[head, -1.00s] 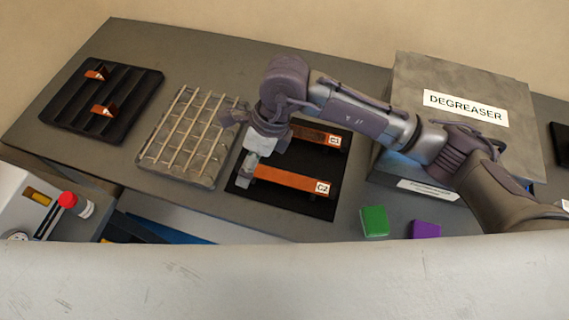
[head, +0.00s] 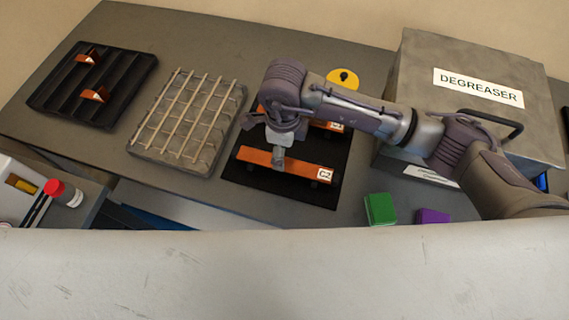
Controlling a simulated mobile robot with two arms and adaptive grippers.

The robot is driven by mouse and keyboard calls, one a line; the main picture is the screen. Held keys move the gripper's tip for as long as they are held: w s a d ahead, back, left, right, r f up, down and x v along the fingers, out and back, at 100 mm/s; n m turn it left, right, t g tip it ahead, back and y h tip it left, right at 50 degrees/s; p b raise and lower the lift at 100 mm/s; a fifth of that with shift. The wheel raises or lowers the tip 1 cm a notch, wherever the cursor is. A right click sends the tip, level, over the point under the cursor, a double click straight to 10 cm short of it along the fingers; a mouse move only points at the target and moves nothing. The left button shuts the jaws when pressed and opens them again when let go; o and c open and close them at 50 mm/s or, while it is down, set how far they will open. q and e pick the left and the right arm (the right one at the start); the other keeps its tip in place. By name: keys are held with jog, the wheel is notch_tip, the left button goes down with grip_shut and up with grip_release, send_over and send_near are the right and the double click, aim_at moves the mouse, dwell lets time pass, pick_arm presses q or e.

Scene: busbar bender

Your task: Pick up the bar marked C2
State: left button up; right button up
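The orange bar marked C2 (head: 256,156) lies lengthwise on the black mat (head: 262,190), with dark supports or shadow under its ends. Its white C2 label is at its right end. My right gripper (head: 278,160) comes down from above at the middle of this bar. Its near grey finger overlaps the bar's near side; the far finger is hidden, so I cannot tell whether it is closed. A second orange bar (head: 330,125) behind is mostly covered by my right arm. My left gripper is not in view.
A wire rack (head: 187,118) stands left of the mat, and a black slotted tray (head: 130,92) with two orange pieces lies farther left. The degreaser box (head: 440,60) stands at right. Green (head: 380,209) and purple (head: 432,216) blocks lie nearby. A yellow disc (head: 343,80) is behind my arm.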

aim_at(285, 159)
jog(key=f, duration=0.2)
jog(key=f+b, duration=0.1)
jog(key=f, duration=0.1)
jog(key=shift+s+d+f+b, duration=0.1)
jog(key=shift+s+f+b, duration=0.1)
jog(key=shift+b, duration=0.1)
jog(key=shift+r, duration=0.1)
jog(key=shift+c, duration=0.2)
jog(key=shift+r, duration=0.1)
grip_shut()
